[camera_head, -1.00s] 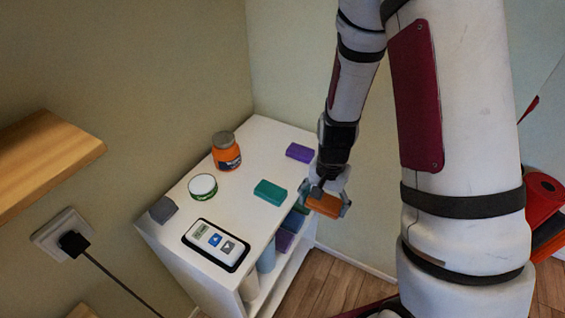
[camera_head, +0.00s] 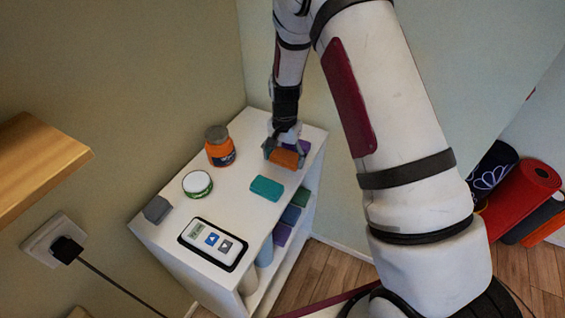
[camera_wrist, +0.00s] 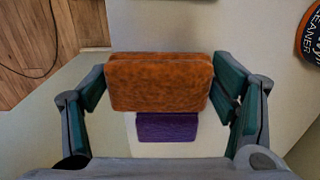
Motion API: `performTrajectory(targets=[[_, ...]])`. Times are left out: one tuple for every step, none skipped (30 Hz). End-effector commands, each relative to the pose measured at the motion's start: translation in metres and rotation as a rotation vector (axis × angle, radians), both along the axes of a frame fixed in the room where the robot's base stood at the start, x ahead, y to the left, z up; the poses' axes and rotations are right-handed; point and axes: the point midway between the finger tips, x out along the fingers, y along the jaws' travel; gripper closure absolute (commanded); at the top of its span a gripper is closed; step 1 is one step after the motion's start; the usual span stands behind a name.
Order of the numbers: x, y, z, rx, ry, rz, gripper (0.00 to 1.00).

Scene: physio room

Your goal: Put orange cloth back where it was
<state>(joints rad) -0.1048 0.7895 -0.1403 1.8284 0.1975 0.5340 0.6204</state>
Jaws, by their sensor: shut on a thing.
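The orange cloth (camera_head: 284,159) is a folded block held between the fingers of my gripper (camera_head: 284,154), over the far right part of the white shelf top (camera_head: 231,184). In the wrist view the orange cloth (camera_wrist: 159,82) spans the space between the two fingers. A teal cloth (camera_head: 266,188) lies nearer on the shelf top. I cannot tell whether the orange cloth touches the surface.
An orange jar (camera_head: 220,147), a round white tin (camera_head: 197,184), a grey block (camera_head: 157,209) and a white device in a black tray (camera_head: 214,241) stand on the top. More folded cloths (camera_head: 291,215) sit on the shelf below. Rolled mats (camera_head: 522,195) stand at the right.

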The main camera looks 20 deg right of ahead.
Motion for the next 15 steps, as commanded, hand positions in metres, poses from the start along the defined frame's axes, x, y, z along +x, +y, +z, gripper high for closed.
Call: performTrajectory(targets=[[0.003, 0.001, 0.000, 0.000, 0.000, 0.000, 0.47], [0.004, 0.001, 0.000, 0.000, 0.000, 0.000, 0.47], [0.008, 0.002, -0.001, 0.000, 0.000, 0.000, 0.47], [0.012, 0.004, -0.001, 0.000, -0.001, 0.000, 0.47], [0.010, 0.003, -0.006, -0.001, 0.004, -0.001, 0.47], [0.008, 0.003, -0.012, 0.000, 0.006, -0.001, 0.47], [0.008, 0.003, -0.017, 0.000, 0.004, -0.001, 0.47], [0.008, 0.003, -0.021, 0.000, 0.003, -0.001, 0.47], [0.009, 0.003, -0.025, 0.000, 0.003, -0.001, 0.47], [0.009, 0.003, -0.028, 0.000, 0.003, -0.001, 0.47], [0.009, 0.003, -0.031, 0.000, 0.003, -0.002, 0.47], [0.009, 0.003, -0.033, 0.000, 0.001, -0.002, 0.47], [0.010, 0.003, -0.035, 0.001, 0.001, -0.001, 0.47], [0.010, 0.003, -0.036, 0.000, 0.000, -0.001, 0.47], [0.010, 0.003, -0.036, 0.000, 0.000, -0.001, 0.47]])
